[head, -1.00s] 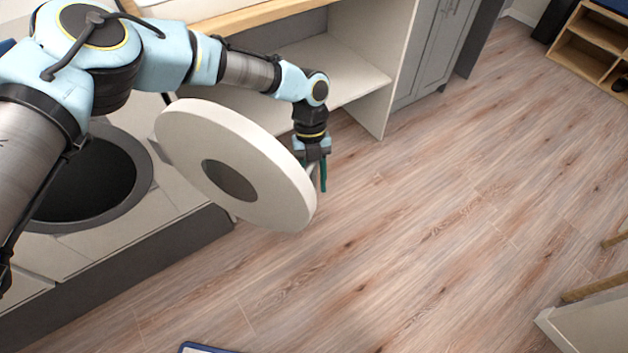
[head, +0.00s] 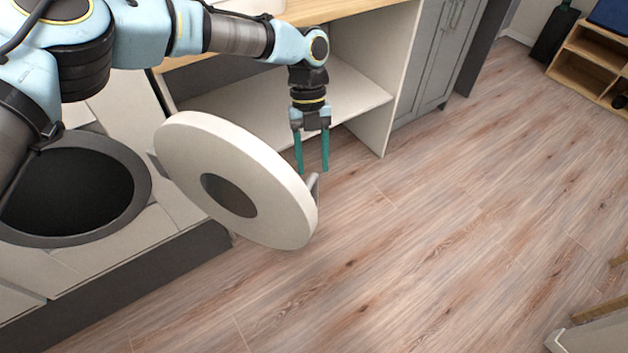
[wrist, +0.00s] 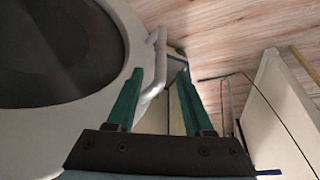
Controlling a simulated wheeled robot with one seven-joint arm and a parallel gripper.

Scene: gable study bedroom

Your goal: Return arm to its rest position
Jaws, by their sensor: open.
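My gripper (head: 312,165) hangs fingers down from my blue and grey arm, its two green fingers apart and empty. The door stands swung open from the front of a white machine with a dark round opening (head: 70,190). A grey handle (head: 313,187) on the door's rim is close below the fingers. In the wrist view the fingers (wrist: 160,95) are spread, with the handle (wrist: 157,62) seen beyond and between them; I see no grip on it.
A wooden worktop (head: 345,12) over an open white shelf unit (head: 345,95) stands behind the gripper. A grey cabinet (head: 422,60) is to its right. A wooden shelf (head: 590,60) is at the far right.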

